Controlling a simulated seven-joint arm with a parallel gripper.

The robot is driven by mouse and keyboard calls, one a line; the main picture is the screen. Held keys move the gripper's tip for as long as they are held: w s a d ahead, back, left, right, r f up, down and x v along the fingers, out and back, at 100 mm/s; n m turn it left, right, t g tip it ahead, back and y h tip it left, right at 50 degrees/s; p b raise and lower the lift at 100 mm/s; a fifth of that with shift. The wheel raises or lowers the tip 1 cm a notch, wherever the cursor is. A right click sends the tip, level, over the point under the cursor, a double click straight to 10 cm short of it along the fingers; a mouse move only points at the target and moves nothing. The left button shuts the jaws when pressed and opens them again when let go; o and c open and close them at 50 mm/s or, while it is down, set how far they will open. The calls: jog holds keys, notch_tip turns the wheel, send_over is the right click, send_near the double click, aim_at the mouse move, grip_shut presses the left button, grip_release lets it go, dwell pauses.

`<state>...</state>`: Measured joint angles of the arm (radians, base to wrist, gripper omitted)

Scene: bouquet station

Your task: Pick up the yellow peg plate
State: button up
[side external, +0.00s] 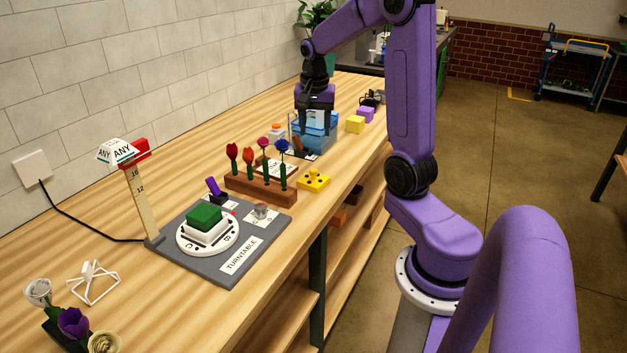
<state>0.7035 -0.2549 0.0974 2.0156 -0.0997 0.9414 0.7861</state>
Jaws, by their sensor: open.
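The yellow peg plate (313,180) lies flat on the wooden bench, just right of the brown flower rack. Small dark spots show on its top; I cannot tell whether they are holes or pegs. My gripper (315,126) points down at or above the clear blue bin, farther back along the bench than the plate. It is open, and I see nothing held between its fingers. It is apart from the plate.
A brown rack (262,190) with several flowers stands beside the plate. The turntable (237,262) with a green-topped block is nearer. The blue bin (322,140), a yellow block (355,124) and a purple block (366,113) are farther back. The bench's front edge runs close to the plate.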

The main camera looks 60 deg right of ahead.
send_over(313, 170)
jog(key=f, duration=0.9)
jog(key=shift+s+a, duration=0.1)
jog(key=shift+s, duration=0.3)
jog(key=shift+w+f, duration=0.15)
jog(key=shift+f, duration=1.2)
jog(key=shift+w+f, duration=0.15)
jog(key=shift+f, duration=1.2)
jog(key=c, duration=1)
